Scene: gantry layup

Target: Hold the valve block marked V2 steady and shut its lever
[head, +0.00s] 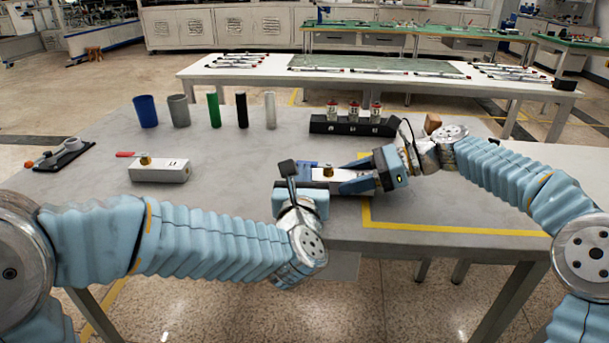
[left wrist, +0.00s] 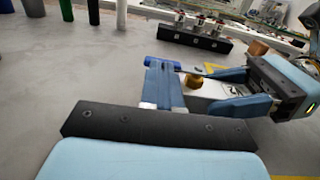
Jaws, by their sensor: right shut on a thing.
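A pale valve block (head: 325,174) with a brass stem (left wrist: 194,81) lies between the fingers of my right gripper (head: 352,180), which is shut on it; it also shows in the left wrist view (left wrist: 212,90). My left gripper (left wrist: 163,85) is beside the block's left end, its blue fingers close together. A bright blue piece (left wrist: 161,63) crosses at the fingertips; I cannot tell surely whether it is the block's lever. A second valve block (head: 160,172) with a brass stem and a red lever (head: 125,154) pointing left stands apart at left. I cannot read V2 on either block.
Several cylinders, among them a blue cup (head: 146,111) and a green one (head: 214,109), stand along the back. A black rack (head: 352,127) with three red-topped fittings is behind the held block. A dark tool holder (head: 64,155) is far left. Yellow tape marks the table's right part.

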